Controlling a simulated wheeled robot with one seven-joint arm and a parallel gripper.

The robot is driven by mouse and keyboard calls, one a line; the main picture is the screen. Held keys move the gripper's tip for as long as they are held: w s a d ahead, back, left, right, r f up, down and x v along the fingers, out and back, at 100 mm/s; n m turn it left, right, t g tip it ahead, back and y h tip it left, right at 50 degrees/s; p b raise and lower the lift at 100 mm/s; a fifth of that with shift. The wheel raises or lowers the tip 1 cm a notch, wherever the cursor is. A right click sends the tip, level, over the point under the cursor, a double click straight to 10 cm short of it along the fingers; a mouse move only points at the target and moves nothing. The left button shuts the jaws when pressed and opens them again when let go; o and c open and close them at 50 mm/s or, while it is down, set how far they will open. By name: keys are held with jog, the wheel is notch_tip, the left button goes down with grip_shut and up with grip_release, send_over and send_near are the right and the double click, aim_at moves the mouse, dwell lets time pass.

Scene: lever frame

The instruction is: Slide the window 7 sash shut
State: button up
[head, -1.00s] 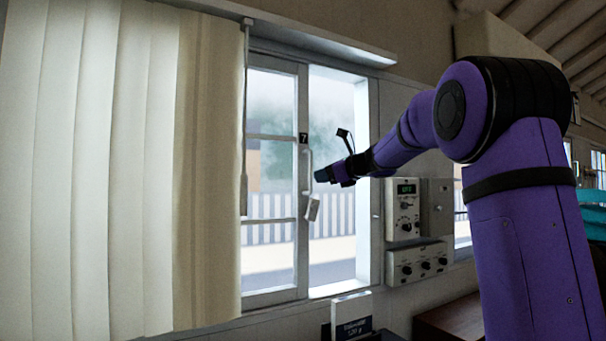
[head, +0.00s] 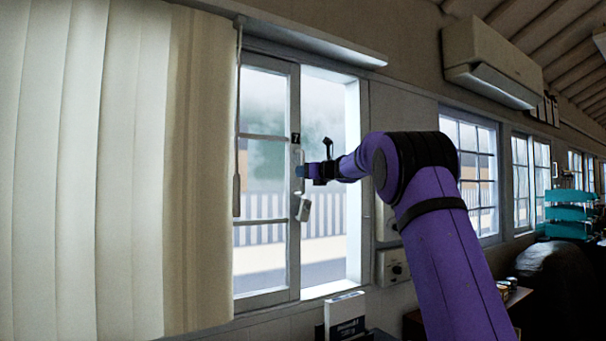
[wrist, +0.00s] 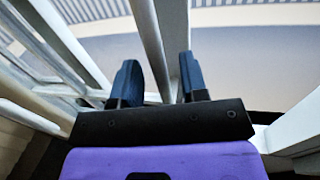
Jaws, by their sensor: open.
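The window 7 sash (head: 294,240) is a white framed pane at the left of the window, with a black "7" tag (head: 295,138) on its right stile. A clear gap lies between that stile and the right jamb (head: 353,200). A pale upright handle (head: 303,157) is on the stile, with a light latch-like piece (head: 304,208) hanging below. My gripper (head: 302,171) is at the handle, partly covering it. In the wrist view my gripper (wrist: 160,82) has its two dark fingers apart, with a pale bar (wrist: 150,45) passing between them. I cannot tell whether either finger touches it.
A beige curtain (head: 95,170) hangs left of the sash. Control boxes (head: 393,266) are on the wall right of the window, partly behind my arm. A small sign (head: 346,315) stands below the sill. An air conditioner (head: 490,65) is high on the right.

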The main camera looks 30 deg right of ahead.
jog(key=shift+w+a, duration=0.2)
jog(key=shift+w, duration=0.5)
jog(key=shift+c, duration=0.2)
grip_shut()
jog(key=shift+d, duration=0.1)
